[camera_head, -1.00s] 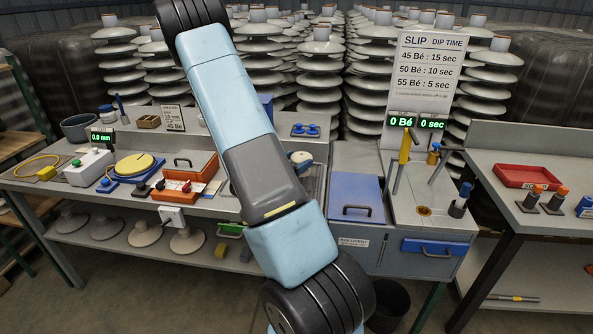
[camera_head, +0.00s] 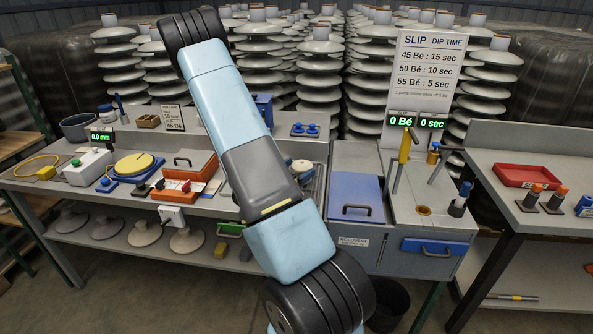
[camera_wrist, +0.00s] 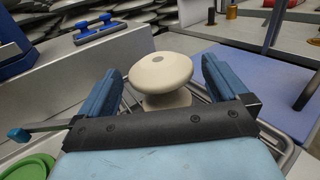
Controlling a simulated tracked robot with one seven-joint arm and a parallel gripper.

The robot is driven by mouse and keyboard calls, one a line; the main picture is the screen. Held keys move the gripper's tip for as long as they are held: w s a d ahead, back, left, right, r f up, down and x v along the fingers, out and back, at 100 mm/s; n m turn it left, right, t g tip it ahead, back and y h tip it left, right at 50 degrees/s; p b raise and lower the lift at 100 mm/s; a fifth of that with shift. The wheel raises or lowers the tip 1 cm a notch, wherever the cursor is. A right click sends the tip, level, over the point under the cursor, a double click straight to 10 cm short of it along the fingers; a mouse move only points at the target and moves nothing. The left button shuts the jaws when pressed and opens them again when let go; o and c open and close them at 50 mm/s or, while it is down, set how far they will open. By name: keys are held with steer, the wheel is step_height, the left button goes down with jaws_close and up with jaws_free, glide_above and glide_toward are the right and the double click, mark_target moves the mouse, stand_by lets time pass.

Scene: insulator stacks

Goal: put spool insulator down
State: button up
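The spool insulator (camera_wrist: 160,75) is cream-white with a wide rounded top and a narrower body, upright in the wrist view. It stands between the two blue fingers of my gripper (camera_wrist: 161,80), with a gap showing on each side, so the gripper looks open around it. A wire rack (camera_wrist: 284,142) shows beneath and around it; the spool's base is hidden by the gripper's dark crossbar. In the head view the spool (camera_head: 302,166) shows just right of my arm, over the rack; my gripper is hidden behind my arm there.
Right of the rack is a blue lid with a handle (camera_head: 357,196), then the slip station with its sign (camera_head: 428,75). Blue parts (camera_head: 305,130) lie on the shelf behind. An orange box (camera_head: 190,172) and a yellow-topped gauge (camera_head: 133,164) stand to the left.

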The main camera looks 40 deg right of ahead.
steer(key=shift+r, duration=0.1)
steer(key=a, duration=0.4)
steer(key=s+a, duration=0.1)
steer(key=a, duration=0.6)
steer(key=shift+s+a, duration=0.15)
steer(key=shift+a, duration=0.2)
steer(key=shift+a+r, duration=0.1)
steer(key=s+a+r+m+g+y, duration=0.2)
steer(key=s+r+m+g+y, duration=0.1)
steer(key=s+r+m+y, duration=0.25)
steer(key=s+a+r+m+g+y, duration=0.25)
steer(key=s+r+m, duration=0.25)
steer(key=r+m, duration=0.25)
steer(key=s+a+r+m+t+y, duration=0.3)
steer(key=s+a+r+t+y, duration=0.1)
steer(key=a+r, duration=0.3)
steer(key=s+a+r+m+t+y, duration=0.3)
steer(key=s+a+r+t+y, duration=0.1)
steer(key=a+r, duration=0.4)
steer(key=shift+a+r+t+y, duration=0.3)
steer(key=shift+a+t+y, duration=0.15)
steer(key=shift+a+y, duration=0.6)
steer(key=shift+a, duration=0.1)
